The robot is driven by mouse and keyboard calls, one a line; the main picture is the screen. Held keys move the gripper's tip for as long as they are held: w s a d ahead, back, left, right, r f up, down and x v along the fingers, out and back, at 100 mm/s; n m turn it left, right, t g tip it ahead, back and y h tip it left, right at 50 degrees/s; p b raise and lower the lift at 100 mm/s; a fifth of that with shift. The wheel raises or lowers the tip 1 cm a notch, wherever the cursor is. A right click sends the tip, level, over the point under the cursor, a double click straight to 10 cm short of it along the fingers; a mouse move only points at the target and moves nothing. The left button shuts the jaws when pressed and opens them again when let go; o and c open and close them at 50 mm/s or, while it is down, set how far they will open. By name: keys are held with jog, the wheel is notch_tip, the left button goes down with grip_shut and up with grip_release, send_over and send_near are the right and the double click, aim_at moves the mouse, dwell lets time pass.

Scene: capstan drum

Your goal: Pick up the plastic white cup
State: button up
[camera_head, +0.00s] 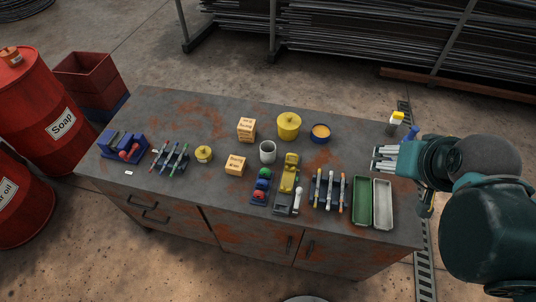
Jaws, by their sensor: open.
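The plastic white cup (268,152) stands upright near the middle of the rusty metal bench (215,202). Its open top faces up and looks empty. My gripper (376,158) is at the right end of the bench, over its right part, with its fingers pointing left toward the cup. It is open and empty, well apart from the cup. Nothing hides the cup in this view.
Colored balls on a rack (262,184) and a yellow tool (289,172) are in front. Green (362,202) and grey (383,205) trays lie front right.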

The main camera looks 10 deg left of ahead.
jog(key=w, duration=0.1)
jog(key=m+g+b, duration=0.7)
jog(key=m, duration=1.3)
send_over(268, 147)
jog(key=s+d, duration=0.1)
jog(key=s, duration=0.2)
notch_tip(268, 147, down, 30)
jog(key=shift+s+r, duration=0.15)
jog(key=shift+r, duration=0.05)
jog(key=shift+a+f, duration=0.2)
jog(key=shift+f, duration=0.1)
jog(key=shift+f, duration=1.3)
jog(key=shift+f, duration=0.1)
